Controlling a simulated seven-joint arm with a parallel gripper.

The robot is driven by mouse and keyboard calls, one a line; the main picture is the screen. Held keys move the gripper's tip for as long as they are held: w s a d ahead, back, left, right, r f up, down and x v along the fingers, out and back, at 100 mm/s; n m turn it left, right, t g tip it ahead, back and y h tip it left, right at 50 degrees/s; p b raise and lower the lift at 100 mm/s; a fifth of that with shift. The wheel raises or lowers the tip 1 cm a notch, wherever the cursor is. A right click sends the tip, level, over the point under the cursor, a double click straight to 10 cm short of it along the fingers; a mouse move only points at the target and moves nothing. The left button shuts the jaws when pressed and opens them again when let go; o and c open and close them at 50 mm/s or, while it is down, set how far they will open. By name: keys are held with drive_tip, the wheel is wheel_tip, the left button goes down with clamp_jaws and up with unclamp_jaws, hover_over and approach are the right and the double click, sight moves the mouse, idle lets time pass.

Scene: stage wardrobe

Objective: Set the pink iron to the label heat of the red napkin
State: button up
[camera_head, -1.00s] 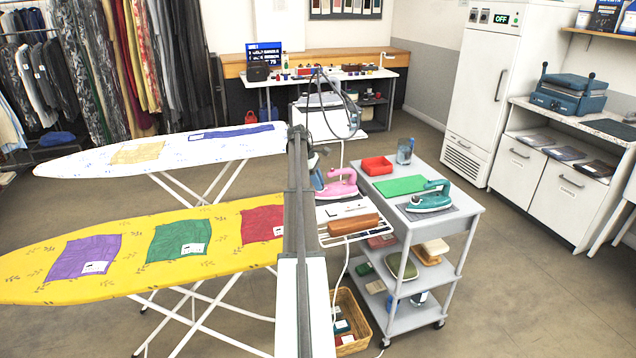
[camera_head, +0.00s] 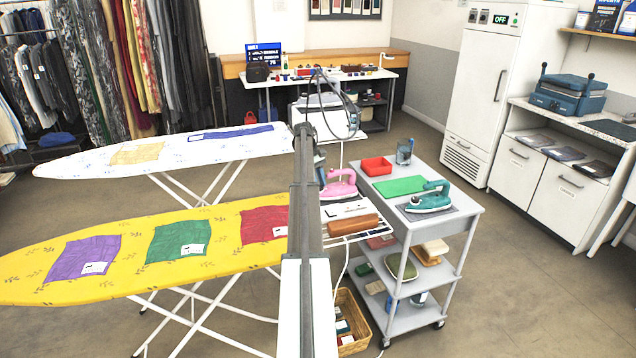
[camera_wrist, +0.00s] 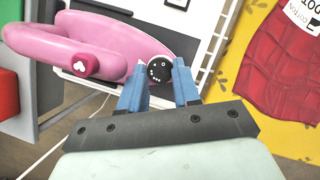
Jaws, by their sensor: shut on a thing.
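The pink iron (camera_head: 343,186) rests at the end of the yellow ironing board, partly hidden behind my arm. In the wrist view the iron (camera_wrist: 90,42) fills the upper left, and its black round dial (camera_wrist: 159,70) with white dots lies between my fingertips. My gripper (camera_wrist: 159,85) is shut on the dial, one blue finger on each side. The red napkin (camera_head: 259,224) lies flat on the yellow board, its right side covered by my arm.
Green (camera_head: 176,241) and purple (camera_head: 84,257) napkins lie on the same yellow board (camera_head: 30,283). A brown block (camera_head: 352,225) lies near the pink iron.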

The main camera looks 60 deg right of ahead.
idle(0.4)
drive_tip(key=o, duration=1.1)
drive_tip(key=shift+r, duration=0.1)
drive_tip(key=shift+v, duration=3.7)
drive_tip(key=shift+w, duration=0.1)
